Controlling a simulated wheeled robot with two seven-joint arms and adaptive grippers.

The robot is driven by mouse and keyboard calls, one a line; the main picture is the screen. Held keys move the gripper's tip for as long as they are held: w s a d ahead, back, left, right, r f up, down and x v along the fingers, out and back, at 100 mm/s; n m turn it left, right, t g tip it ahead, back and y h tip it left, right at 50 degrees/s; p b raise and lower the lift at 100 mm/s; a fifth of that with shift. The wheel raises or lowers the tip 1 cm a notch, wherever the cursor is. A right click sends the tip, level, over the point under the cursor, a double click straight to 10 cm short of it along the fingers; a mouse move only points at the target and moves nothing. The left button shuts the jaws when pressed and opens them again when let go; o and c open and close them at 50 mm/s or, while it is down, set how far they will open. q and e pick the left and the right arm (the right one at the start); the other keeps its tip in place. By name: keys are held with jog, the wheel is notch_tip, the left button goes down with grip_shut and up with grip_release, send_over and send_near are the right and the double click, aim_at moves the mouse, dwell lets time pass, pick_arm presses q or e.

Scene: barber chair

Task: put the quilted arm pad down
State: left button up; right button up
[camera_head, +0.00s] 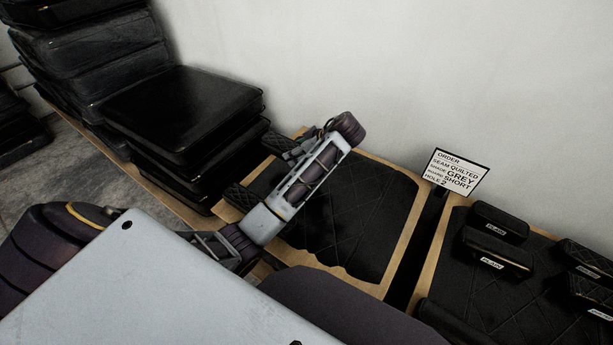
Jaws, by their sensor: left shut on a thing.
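My left arm reaches over a dark quilted mat on a wooden-edged board. Its wrist bends back to the left, and my left gripper (294,148) is small and partly hidden by the arm. It is shut on a dark quilted arm pad (274,142) at the board's back left edge. I cannot tell whether the pad touches the board. Another dark quilted pad (241,196) lies at the board's left edge, left of my arm. My right gripper is not in view.
Several dark pads, some labelled plain (497,250), lie on the right board. Stacked black cushions (180,108) stand at left. The left board's quilted mat (365,215) has bare room right of my arm.

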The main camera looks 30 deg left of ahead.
pick_arm(q)
notch_tip(320, 180, down, 4)
jog(key=shift+a+r+b, duration=0.1)
jog(key=shift+r+b, duration=0.1)
jog(key=shift+b, duration=0.3)
jog(key=shift+f, duration=0.35)
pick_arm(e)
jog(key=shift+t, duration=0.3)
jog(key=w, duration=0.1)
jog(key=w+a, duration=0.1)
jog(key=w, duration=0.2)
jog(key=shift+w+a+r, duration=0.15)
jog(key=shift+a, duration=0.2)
pick_arm(q)
jog(key=shift+f, duration=0.1)
jog(key=shift+f, duration=1.7)
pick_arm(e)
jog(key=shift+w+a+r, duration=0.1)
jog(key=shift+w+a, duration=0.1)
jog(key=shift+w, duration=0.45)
pick_arm(q)
jog(key=shift+f, duration=0.15)
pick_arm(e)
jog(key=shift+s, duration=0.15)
